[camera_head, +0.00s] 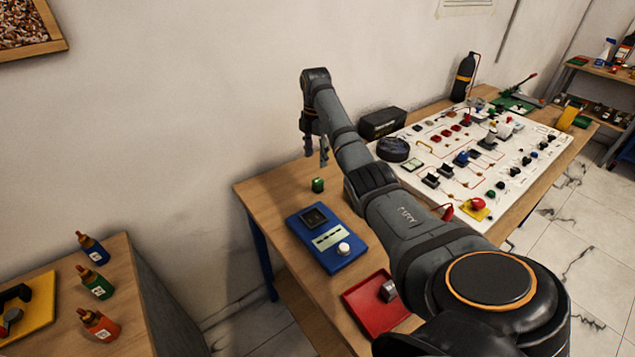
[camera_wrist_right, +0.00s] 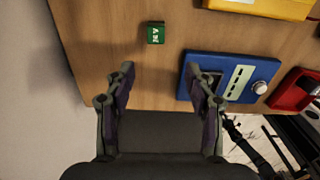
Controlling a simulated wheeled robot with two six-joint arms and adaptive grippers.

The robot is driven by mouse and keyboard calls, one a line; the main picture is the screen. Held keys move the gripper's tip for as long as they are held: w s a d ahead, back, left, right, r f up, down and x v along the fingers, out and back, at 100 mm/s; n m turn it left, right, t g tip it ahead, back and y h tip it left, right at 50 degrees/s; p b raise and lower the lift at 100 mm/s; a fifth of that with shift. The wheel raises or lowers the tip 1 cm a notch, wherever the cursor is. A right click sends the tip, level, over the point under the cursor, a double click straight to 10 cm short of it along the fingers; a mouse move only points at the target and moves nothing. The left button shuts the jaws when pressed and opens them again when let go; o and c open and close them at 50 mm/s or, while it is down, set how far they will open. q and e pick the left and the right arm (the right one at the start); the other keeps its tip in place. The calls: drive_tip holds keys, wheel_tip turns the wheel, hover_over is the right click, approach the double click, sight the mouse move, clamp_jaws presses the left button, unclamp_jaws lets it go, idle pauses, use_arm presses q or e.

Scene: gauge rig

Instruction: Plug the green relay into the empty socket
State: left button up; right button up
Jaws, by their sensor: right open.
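The green relay (camera_head: 318,185) is a small green block standing on the wooden table near its wall-side corner. It also shows in the right wrist view (camera_wrist_right: 156,33), with pale marks on top. The blue unit (camera_head: 346,257) lies beside it, with a dark square socket (camera_head: 314,217), a pale label strip and a white knob. In the right wrist view, a finger partly covers the socket on the blue unit (camera_wrist_right: 262,70). My right gripper (camera_head: 316,152) is open and empty, above and apart from the relay. In the wrist view its fingertips (camera_wrist_right: 160,73) point towards the relay. My left gripper is not in view.
A red tray (camera_head: 360,301) holds a metallic part (camera_head: 388,291). A white panel (camera_head: 462,185) with many components, a black case (camera_head: 382,122) and a dark bottle (camera_head: 463,78) stand further back. A yellow object (camera_wrist_right: 275,8) lies near the relay. Bare table surrounds the relay.

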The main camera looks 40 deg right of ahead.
sight(316, 181)
drive_tip(key=shift+f+b, duration=0.35)
drive_tip(key=shift+f, duration=0.45)
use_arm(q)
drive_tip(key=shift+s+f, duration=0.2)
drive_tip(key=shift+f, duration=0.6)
use_arm(e)
drive_tip(key=shift+f, duration=0.35)
wheel_tip(316, 181, down, 4)
drive_tip(key=shift+r+p, duration=0.1)
drive_tip(key=shift+p, duration=0.35)
drive_tip(key=shift+w+d+f+p, duration=0.1)
drive_tip(key=shift+d+f, duration=0.05)
drive_tip(key=shift+f, duration=0.85)
drive_tip(key=shift+w+d+f+p, duration=0.1)
drive_tip(key=shift+w+f, duration=0.05)
drive_tip(key=shift+f, duration=0.8)
drive_tip(key=shift+w+d+f+p, duration=0.1)
drive_tip(key=shift+d+f, duration=0.05)
drive_tip(key=shift+f, duration=0.85)
clamp_jaws()
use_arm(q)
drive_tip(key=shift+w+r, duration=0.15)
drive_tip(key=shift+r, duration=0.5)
use_arm(e)
drive_tip(key=shift+r, duration=0.1)
